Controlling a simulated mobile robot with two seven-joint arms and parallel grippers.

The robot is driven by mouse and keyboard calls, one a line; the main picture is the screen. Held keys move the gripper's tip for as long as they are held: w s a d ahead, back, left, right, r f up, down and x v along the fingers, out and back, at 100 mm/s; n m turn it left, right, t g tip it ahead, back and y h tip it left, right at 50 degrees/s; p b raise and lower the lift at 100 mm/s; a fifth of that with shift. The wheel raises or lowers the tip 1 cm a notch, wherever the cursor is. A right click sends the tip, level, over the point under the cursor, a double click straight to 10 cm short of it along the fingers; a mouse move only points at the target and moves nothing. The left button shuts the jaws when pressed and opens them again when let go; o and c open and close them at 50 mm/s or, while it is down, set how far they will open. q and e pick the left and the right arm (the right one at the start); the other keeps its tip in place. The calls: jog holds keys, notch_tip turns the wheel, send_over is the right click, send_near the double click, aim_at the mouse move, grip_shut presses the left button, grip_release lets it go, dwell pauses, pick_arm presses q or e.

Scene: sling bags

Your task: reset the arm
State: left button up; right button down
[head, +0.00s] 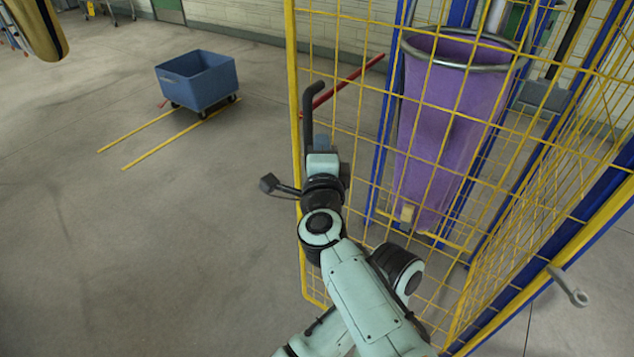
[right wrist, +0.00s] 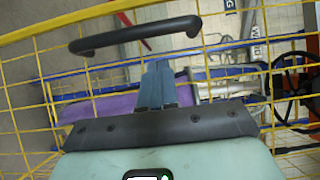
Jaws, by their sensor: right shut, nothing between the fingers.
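My right gripper (head: 321,141) is in front of the yellow mesh gate, with its blue fingers shut and nothing between them. A black bar handle (head: 308,110) on the gate's left edge rises just beside and above the fingers. In the right wrist view the shut fingers (right wrist: 157,68) point at the mesh, and the handle (right wrist: 135,36) lies beyond the tips, not between them. I cannot tell whether the fingers touch the mesh. My left gripper is not in view.
The yellow mesh gate (head: 297,75) stands close to my right arm. Behind it a purple sling bag (head: 445,120) hangs from a metal ring. A blue wheeled cart (head: 197,82) stands at the back left near yellow floor lines. The left floor is clear.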

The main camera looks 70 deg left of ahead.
jog(key=b+v, duration=0.2)
jog(key=v, duration=0.5)
jog(key=shift+w+f, duration=0.15)
